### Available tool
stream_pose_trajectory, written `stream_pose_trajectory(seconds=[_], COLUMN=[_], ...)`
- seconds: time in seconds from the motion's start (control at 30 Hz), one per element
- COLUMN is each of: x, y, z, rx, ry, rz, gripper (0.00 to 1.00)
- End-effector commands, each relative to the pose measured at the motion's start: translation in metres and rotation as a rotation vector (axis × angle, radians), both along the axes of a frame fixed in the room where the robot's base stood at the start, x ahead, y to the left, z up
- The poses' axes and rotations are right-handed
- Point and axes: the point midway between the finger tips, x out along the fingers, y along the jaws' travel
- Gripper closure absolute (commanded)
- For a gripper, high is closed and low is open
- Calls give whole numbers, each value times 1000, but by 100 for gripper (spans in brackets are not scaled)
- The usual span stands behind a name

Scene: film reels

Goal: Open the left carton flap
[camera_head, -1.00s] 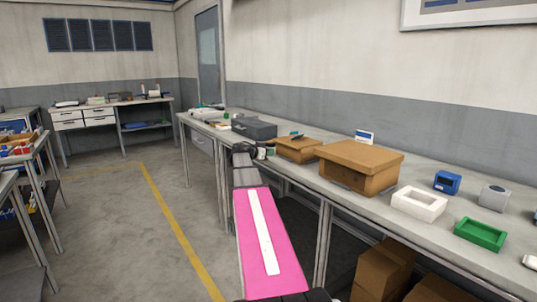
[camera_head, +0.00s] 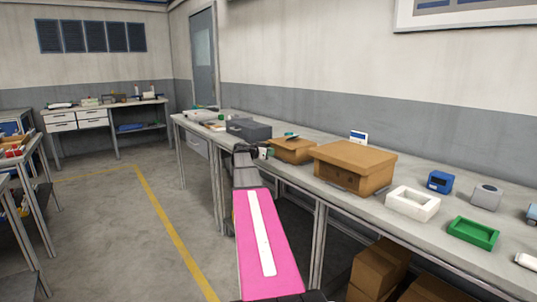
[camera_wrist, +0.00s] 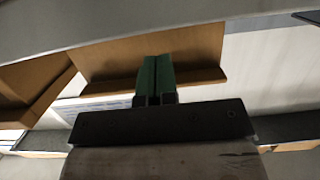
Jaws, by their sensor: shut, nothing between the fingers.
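A smaller brown carton (camera_head: 292,152) stands on the long bench, left of a larger brown carton (camera_head: 352,172) with a wide, overhanging top. My gripper (camera_head: 270,152) is at the left of the smaller carton in the head view, small and partly hidden by my arm. In the wrist view my green fingers (camera_wrist: 157,62) are shut together and empty. They point at a brown cardboard panel (camera_wrist: 200,50) with a projecting ledge and overlap it. I cannot tell whether they touch it. Another cardboard piece (camera_wrist: 30,90) shows at the left there. I cannot make out which edge is the left flap.
A dark grey box (camera_head: 252,129) stands on the bench beyond my gripper. A white tray (camera_head: 412,203), a green tray (camera_head: 473,233) and a blue device (camera_head: 440,181) lie right of the cartons. Brown boxes (camera_head: 375,268) are under the bench. The floor at left is clear.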

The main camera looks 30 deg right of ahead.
Motion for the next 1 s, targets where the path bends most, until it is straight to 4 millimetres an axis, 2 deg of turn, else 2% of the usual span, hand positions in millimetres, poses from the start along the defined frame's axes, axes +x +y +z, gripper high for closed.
stream_pose_trajectory(seconds=[1.0], x=[2], y=[-31], z=[0], rx=[0], ry=[0], rz=[0], gripper=[100])
